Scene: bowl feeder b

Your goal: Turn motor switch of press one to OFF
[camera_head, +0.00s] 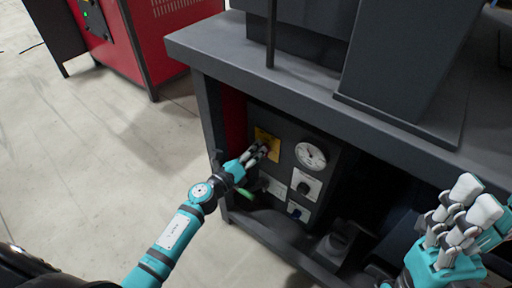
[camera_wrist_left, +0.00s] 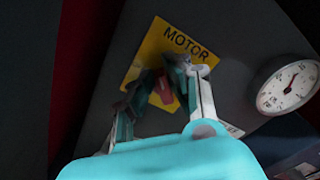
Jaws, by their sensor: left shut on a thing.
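The motor switch (camera_wrist_left: 162,95) is a red knob on a yellow plate (camera_wrist_left: 150,50) marked MOTOR, in the left wrist view. The plate (camera_head: 266,136) also shows in the head view, on the dark control panel under the grey bench. My left gripper (camera_wrist_left: 175,75) is at the plate with its fingers around the knob, shut on it. In the head view my left gripper (camera_head: 262,150) hides the knob. The knob's exact angle is hard to tell. My right gripper (camera_head: 475,200) is at the lower right, away from the panel, and its finger gap is unclear.
A round white gauge (camera_head: 310,156) sits right of the plate. Two more switches (camera_head: 305,185) lie below it. The bench top (camera_head: 300,90) overhangs the panel. A red cabinet (camera_head: 140,35) stands at the back left, with open floor in front.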

